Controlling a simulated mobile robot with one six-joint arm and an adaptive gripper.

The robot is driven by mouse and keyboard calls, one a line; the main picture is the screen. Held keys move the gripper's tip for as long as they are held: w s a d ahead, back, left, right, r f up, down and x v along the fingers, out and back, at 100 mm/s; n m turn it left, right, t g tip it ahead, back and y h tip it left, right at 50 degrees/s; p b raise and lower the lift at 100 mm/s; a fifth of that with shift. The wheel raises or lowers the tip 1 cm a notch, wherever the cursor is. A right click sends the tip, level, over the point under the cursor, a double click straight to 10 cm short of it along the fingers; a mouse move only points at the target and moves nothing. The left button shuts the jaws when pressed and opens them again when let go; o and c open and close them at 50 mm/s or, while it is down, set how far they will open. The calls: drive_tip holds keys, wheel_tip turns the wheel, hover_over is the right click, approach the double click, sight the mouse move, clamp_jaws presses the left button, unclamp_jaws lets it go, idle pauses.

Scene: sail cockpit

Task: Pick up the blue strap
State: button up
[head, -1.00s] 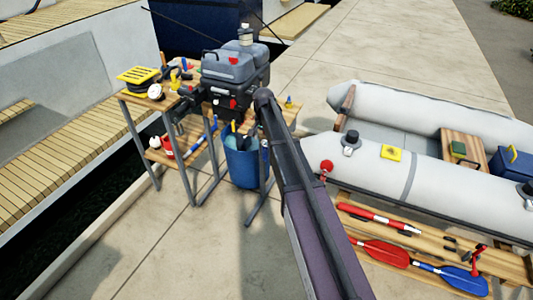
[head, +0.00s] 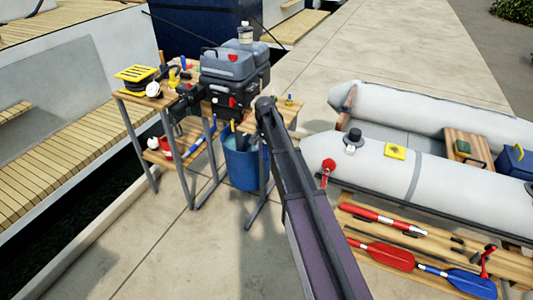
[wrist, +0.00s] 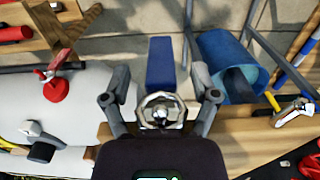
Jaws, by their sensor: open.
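The blue strap (wrist: 161,62) shows in the wrist view as a flat blue band between my gripper's fingers. A pale metal ring-shaped piece (wrist: 143,103) lies at its near end, over the wooden bench edge. My gripper (wrist: 162,78) is open, with one finger on each side of the band. I see no finger closed on it, and I cannot tell whether either touches it. In the head view my arm hides the gripper and most of that bench end.
A blue bucket (wrist: 216,55) stands on the paving right of the strap in the wrist view. The grey outboard motor (head: 229,66) is on the workbench. The inflatable dinghy (head: 385,166) and a plank with paddles (head: 383,254) lie to the right.

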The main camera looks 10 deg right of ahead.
idle(0.5)
clamp_jaws()
drive_tip(key=shift+r, duration=0.15)
